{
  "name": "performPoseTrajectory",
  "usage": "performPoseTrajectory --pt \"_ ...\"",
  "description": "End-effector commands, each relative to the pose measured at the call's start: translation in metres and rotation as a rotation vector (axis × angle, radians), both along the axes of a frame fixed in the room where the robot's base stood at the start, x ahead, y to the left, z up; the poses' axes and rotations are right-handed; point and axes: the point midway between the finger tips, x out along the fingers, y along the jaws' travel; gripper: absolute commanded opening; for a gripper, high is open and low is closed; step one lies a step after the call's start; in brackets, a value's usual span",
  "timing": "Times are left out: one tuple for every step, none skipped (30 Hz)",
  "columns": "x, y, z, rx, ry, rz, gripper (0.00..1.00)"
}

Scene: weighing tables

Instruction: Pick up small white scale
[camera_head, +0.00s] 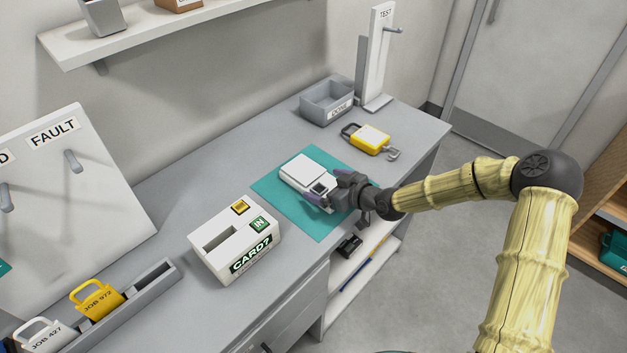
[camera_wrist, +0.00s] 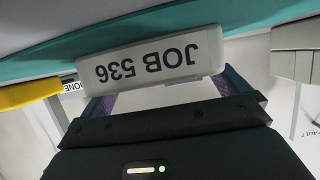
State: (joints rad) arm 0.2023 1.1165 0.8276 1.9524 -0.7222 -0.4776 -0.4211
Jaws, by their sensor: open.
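The small white scale (camera_head: 304,169) lies flat on a teal mat (camera_head: 280,203) on the grey table. A dark display is on its near end. My gripper (camera_head: 328,188) is at that near end, with its fingers apart on either side of it. In the wrist view, which is upside down, the scale (camera_wrist: 150,58) shows its edge marked JOB 536. It sits between the spread fingers of my gripper (camera_wrist: 162,85). Whether the fingers touch it I cannot tell.
A white CARD? box (camera_head: 235,240) stands left of the mat. A yellow device (camera_head: 370,139) lies beyond it to the right, near a grey DONE bin (camera_head: 327,101) and a TEST stand (camera_head: 376,60). A FAULT board (camera_head: 70,190) and a rack with job tags are at left.

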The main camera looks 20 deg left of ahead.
Motion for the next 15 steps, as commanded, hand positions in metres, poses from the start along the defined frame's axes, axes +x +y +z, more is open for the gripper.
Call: performPoseTrajectory --pt "0.0000 -0.0001 -0.0001 0.000 0.000 0.000 1.00" --pt "-0.0001 0.0000 0.0000 0.000 0.000 0.000 1.00" --pt "-0.0001 0.0000 0.0000 0.000 0.000 0.000 1.00" --pt "-0.0002 -0.0001 0.0001 0.000 0.000 0.000 1.00" --pt "-0.0002 -0.0001 0.0001 0.000 0.000 0.000 1.00" --pt "-0.0003 -0.0001 0.0001 0.000 0.000 0.000 1.00" --pt "-0.0003 -0.0001 0.0001 0.000 0.000 0.000 1.00" --pt "-0.0002 -0.0001 0.0002 0.000 0.000 0.000 1.00" --pt "-0.0003 -0.0001 0.0002 0.000 0.000 0.000 1.00" --pt "-0.0003 -0.0001 0.0002 0.000 0.000 0.000 1.00" --pt "-0.0003 -0.0001 0.0002 0.000 0.000 0.000 0.98" --pt "-0.0003 -0.0001 0.0002 0.000 0.000 0.000 0.90" --pt "-0.0003 -0.0001 0.0002 0.000 0.000 0.000 0.84" --pt "-0.0003 -0.0001 0.0002 0.000 0.000 0.000 0.78" --pt "-0.0003 -0.0001 0.0002 0.000 0.000 0.000 0.71"
